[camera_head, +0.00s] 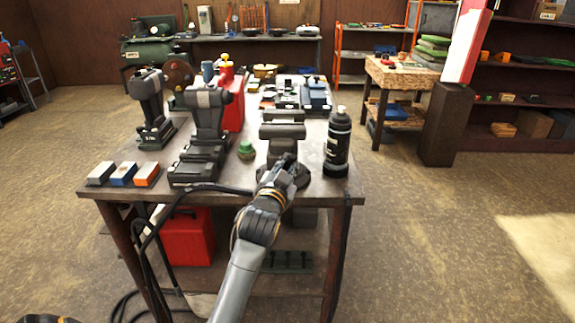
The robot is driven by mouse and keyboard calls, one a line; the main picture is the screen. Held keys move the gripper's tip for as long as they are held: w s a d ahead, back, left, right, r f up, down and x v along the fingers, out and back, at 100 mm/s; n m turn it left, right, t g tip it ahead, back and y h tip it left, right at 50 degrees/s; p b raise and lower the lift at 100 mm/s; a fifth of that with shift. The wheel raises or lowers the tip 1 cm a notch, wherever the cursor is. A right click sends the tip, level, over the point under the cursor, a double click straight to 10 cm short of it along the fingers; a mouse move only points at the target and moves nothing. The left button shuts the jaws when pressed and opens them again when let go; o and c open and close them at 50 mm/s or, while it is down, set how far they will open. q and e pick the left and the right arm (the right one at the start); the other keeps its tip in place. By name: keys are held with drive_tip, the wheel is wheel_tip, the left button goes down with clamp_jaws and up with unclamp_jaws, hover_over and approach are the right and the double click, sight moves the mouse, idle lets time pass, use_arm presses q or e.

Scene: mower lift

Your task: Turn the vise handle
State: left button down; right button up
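The dark grey vise (283,131) stands near the front edge of the workbench, with its round base on the bench top. My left gripper (286,163) reaches up from below, with its fingertips at the front of the vise. The fingers overlap the lower front of the vise, where its handle cannot be made out. Whether the fingers touch or grip anything is too small to tell. My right gripper is not in view.
The workbench (112,212) holds a black bottle (338,143) right of the vise. A green item (246,150) and a cordless drill (207,125) stand left of it. A black cable (200,188) runs along the front edge. Open floor lies to the right.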

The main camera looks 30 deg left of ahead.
use_arm(q)
drive_tip(key=shift+s+a+r+n+t+p, duration=0.1)
drive_tip(key=shift+a+n+t+p, duration=0.15)
drive_tip(key=shift+n, duration=0.6)
drive_tip(key=shift+s+a+r+n+t+p, duration=0.15)
drive_tip(key=shift+n+p, duration=0.2)
drive_tip(key=shift+n, duration=0.5)
drive_tip(key=c, duration=1.3)
unclamp_jaws()
drive_tip(key=v, duration=1.2)
drive_tip(key=shift+d, duration=0.15)
drive_tip(key=shift+w+f, duration=0.1)
drive_tip(key=shift+f, duration=0.05)
